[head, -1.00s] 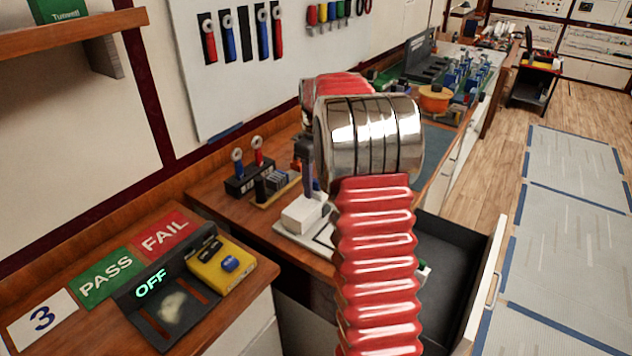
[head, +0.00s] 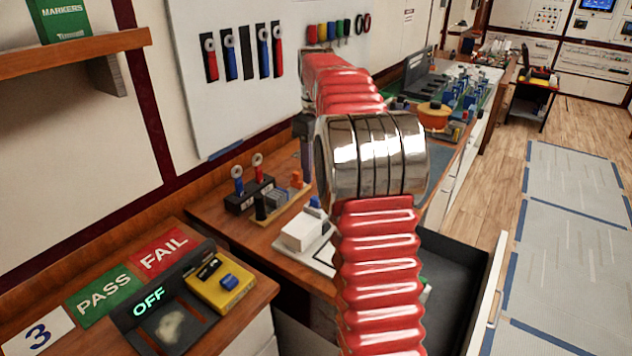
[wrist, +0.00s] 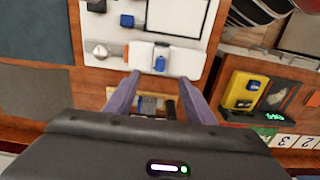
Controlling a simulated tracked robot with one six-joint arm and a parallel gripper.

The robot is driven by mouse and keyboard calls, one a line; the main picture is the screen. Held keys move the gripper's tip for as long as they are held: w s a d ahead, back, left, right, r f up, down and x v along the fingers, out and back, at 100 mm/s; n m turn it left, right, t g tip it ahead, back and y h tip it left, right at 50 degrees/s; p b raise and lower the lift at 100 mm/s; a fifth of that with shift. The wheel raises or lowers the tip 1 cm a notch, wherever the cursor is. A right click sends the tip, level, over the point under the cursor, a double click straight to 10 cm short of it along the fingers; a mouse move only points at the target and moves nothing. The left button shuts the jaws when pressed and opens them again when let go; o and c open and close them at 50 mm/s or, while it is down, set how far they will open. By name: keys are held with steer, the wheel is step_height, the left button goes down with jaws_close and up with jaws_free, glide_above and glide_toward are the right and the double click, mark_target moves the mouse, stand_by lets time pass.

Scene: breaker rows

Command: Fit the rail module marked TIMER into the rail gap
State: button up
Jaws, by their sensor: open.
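My gripper (wrist: 161,74) shows in the wrist view with its two purple-grey fingers apart and nothing between the tips. A short rail (wrist: 152,103) with modules lies below and between the fingers, partly hidden by the gripper body. In the head view the rail (head: 287,212) stands on the wooden bench, with grey modules (head: 276,200), a black piece at its near end and an orange piece (head: 297,178) at its far end. No TIMER marking is readable, and I cannot tell where the gap is. My gripper is mostly hidden behind my red arm in the head view.
A white box (head: 302,231) with a blue part sits on a pale board beside the rail. A black holder (head: 248,195) with red and blue tools stands left of it. An open drawer (head: 452,280) lies below right. A yellow switch box (head: 221,287) is at front left.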

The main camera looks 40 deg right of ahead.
steer(key=shift+r, duration=1.45)
steer(key=f+m, duration=0.1)
steer(key=f, duration=0.1)
steer(key=f+m, duration=0.1)
steer(key=shift+w+d+f+m, duration=0.15)
steer(key=shift+w+f+m, duration=0.15)
steer(key=shift+f, duration=0.1)
steer(key=s+a+f+m+t, duration=0.1)
steer(key=s+a+t, duration=0.4)
steer(key=s+a, duration=2.2)
steer(key=shift+s+a+f+t, duration=0.2)
steer(key=shift+s+a+t, duration=0.15)
steer(key=shift+a, duration=0.9)
